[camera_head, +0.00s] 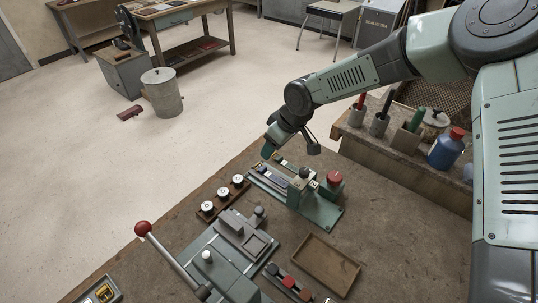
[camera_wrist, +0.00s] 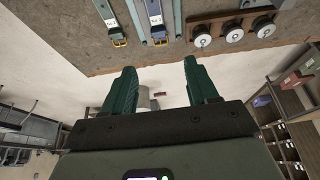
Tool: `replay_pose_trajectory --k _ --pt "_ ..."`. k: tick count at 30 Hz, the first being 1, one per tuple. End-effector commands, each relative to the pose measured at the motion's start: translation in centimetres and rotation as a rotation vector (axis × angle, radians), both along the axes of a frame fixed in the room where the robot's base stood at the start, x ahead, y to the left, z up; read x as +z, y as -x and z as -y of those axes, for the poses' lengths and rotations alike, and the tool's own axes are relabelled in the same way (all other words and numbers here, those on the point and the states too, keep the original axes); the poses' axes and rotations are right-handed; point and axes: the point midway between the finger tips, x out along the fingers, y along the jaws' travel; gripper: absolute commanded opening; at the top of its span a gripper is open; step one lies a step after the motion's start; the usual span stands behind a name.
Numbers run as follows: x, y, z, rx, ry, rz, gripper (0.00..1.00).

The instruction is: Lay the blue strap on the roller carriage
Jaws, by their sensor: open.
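My gripper (camera_head: 268,150) is at the far edge of the workbench, beyond the end of a green-based machine (camera_head: 325,214). In the wrist view its two green fingers (camera_wrist: 159,68) stand wide apart with nothing between them. The blue strap (camera_head: 272,177) appears to lie lengthwise on the machine's base; in the wrist view a blue strip (camera_wrist: 154,14) with a white label and yellow end lies beyond the fingertips. A similar grey-green strip (camera_wrist: 110,16) lies beside it. Which part is the roller carriage I cannot tell for certain.
A brown rack (camera_head: 207,215) with three white spools stands left of the machine. A grey lever press (camera_head: 215,260), with a red-knobbed lever, stands nearer. An empty brown tray (camera_head: 325,286) lies at front right. Bottles and tools line a side shelf (camera_head: 400,159).

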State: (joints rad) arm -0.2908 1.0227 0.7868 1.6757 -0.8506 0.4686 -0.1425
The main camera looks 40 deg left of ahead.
Motion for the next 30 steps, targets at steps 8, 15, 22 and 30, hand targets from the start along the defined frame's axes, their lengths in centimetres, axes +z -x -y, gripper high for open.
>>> replay_pose_trajectory --k 8,15,22,30 --pt "2.7 0.0 1.1 -0.001 0.000 0.000 0.58" --pt "2.9 0.0 1.1 0.000 0.000 0.000 0.58" --pt "6.1 -1.9 5.3 -0.077 0.078 0.062 0.58" --pt "16.1 -4.3 19.4 -0.422 0.258 0.187 0.58"
